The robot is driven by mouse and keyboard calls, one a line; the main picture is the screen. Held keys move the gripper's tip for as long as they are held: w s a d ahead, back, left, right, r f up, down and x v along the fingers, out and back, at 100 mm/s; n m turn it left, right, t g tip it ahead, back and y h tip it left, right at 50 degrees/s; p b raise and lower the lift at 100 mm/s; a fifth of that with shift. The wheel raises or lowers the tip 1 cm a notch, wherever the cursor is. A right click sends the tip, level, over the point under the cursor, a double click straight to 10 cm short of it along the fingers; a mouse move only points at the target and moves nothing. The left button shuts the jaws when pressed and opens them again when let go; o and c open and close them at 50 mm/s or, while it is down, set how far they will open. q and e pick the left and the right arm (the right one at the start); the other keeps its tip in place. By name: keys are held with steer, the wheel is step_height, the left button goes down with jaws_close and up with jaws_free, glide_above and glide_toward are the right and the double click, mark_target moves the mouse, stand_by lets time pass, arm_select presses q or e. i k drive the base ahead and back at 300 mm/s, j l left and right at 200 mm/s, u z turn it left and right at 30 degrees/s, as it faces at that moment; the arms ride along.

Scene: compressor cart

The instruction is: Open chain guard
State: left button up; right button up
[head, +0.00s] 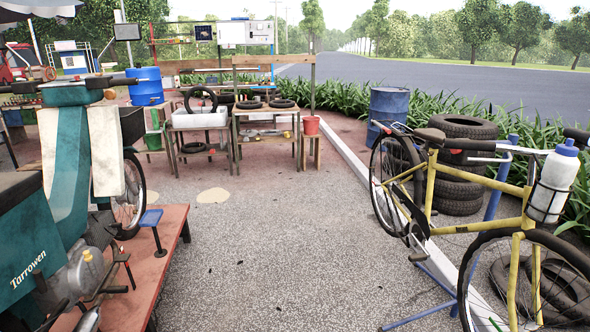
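A yellow bicycle (430,183) stands at the right, with its saddle end to the left and its front wheel at the lower right. A dark, narrow part that looks like the chain guard (406,207) runs from the rear wheel towards the crank. It is small here, and I cannot tell whether it is open or shut. A teal motorbike (68,150) marked "Tarrowen" stands at the left; no chain guard is clear on it. Neither of my grippers is in view.
The motorbike stands on a reddish platform (158,262). A blue stand (420,315) is under the bicycle. Stacked tyres (458,190), a blue drum (388,107) and a kerb lie behind it. Work tables (268,110) stand at the back. The middle ground is clear.

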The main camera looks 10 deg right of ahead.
mark_target(420, 216)
steer(key=i+z, duration=0.2)
steer(key=i, duration=0.35)
steer(key=i+j+z, duration=0.2)
steer(key=i, duration=0.3)
steer(key=i+j+z, duration=0.2)
steer(key=i, duration=0.35)
